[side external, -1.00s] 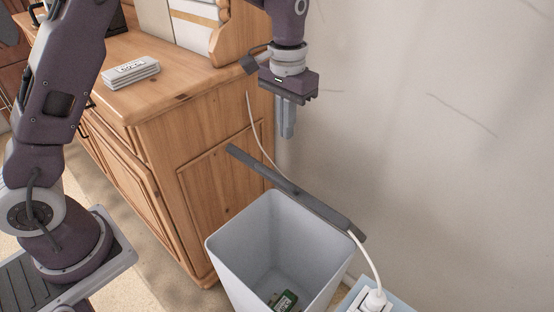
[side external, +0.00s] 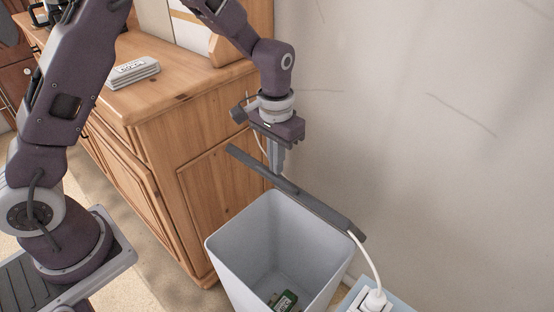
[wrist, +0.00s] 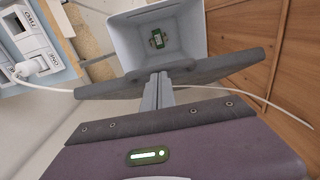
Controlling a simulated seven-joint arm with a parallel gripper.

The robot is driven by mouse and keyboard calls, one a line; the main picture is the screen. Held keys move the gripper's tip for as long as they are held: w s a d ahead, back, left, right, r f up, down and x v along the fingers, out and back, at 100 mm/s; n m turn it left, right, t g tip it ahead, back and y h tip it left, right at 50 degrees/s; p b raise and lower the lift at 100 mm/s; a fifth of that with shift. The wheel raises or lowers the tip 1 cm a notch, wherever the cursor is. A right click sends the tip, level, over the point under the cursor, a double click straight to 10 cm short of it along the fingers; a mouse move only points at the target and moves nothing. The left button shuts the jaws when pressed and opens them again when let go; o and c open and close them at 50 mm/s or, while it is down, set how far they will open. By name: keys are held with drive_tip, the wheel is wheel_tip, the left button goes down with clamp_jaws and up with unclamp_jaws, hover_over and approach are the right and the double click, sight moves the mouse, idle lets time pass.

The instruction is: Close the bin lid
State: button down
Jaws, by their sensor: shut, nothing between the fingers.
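The light grey bin (side external: 250,238) stands open on the floor beside the dresser. Its dark grey lid (side external: 325,213) is raised and seen nearly edge-on along the bin's wall side. In the wrist view the lid (wrist: 215,68) crosses in front of the bin (wrist: 125,40). My gripper (side external: 277,172) is shut and empty, pointing down on the wall side of the lid. The fingertips (wrist: 160,76) overlap the lid in the wrist view. The lid partly hides their lower ends in the side view; I cannot tell whether they touch it.
A green item (side external: 286,300) lies inside the bin. The wooden dresser (side external: 215,190) stands left of it, with a small grey box (side external: 131,72) on top. A white cable (side external: 366,258) runs to a plug at lower right. The wall is close behind.

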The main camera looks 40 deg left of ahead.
drive_tip(key=s+f, duration=1.9)
drive_tip(key=f, duration=0.2)
wheel_tip(320, 180, down, 11)
drive_tip(key=s, duration=0.3)
drive_tip(key=shift+f, duration=0.2)
wheel_tip(320, 180, up, 30)
drive_tip(key=w, duration=0.6)
wheel_tip(320, 180, down, 19)
drive_tip(key=s, duration=0.1)
drive_tip(key=shift+s+g, duration=0.2)
drive_tip(key=shift+g, duration=0.2)
